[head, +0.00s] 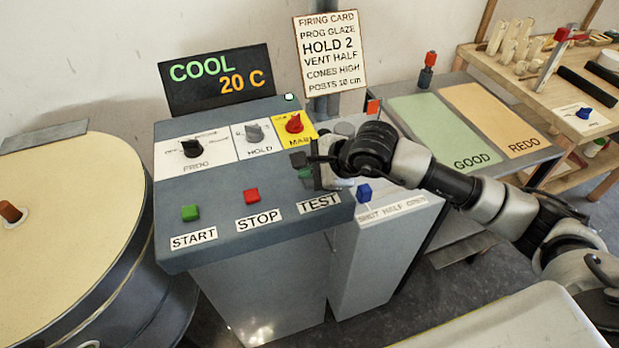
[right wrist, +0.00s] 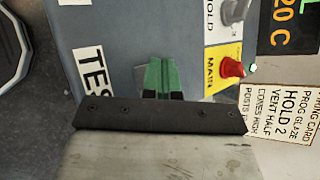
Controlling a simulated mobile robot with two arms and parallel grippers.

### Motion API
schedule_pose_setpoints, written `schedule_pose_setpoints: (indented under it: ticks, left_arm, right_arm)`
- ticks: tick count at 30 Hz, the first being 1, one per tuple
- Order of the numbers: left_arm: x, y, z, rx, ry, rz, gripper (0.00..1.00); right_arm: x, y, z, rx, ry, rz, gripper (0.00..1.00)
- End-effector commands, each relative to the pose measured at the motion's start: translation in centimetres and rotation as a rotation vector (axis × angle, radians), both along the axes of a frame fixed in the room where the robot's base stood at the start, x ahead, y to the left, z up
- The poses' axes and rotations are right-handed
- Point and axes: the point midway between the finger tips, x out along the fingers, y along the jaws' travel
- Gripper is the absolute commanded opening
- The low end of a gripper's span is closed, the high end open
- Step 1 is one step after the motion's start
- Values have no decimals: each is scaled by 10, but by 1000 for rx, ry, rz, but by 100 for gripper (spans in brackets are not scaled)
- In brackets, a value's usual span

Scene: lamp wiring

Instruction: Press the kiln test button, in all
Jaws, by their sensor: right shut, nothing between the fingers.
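The kiln's control box (head: 240,190) carries a sloped panel with a white TEST label (head: 318,203), which also shows in part in the right wrist view (right wrist: 88,68). My right gripper (head: 302,166) is over the panel just behind this label, its fingers shut and empty. In the right wrist view, the green-looking shut fingertips (right wrist: 163,72) lie between the TEST label and the yellow MAIN plate. I cannot make out the test button; the gripper seems to cover it. Whether the fingertips touch it I cannot tell. My left gripper is not in view.
A green START button (head: 190,213) and a red STOP button (head: 251,196) are left of the TEST label. The red MAIN knob (head: 294,123) stands close behind my gripper. The display (head: 218,79) reads COOL 20 C. A blue knob (head: 364,193) is at the right.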

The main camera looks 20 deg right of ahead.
Motion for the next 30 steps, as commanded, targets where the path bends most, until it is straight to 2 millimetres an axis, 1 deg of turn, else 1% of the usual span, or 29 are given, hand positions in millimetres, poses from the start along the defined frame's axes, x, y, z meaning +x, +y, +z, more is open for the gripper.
schedule_pose_setpoints:
  ticks: [15,23,30]
  left_arm:
    - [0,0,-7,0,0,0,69]
    - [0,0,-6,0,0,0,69]
    - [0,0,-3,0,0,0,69]
  right_arm:
    - [0,0,-6,-1,1,0,0]
    - [0,0,-5,-1,2,1,0]
    - [0,0,4,-1,1,0,0]
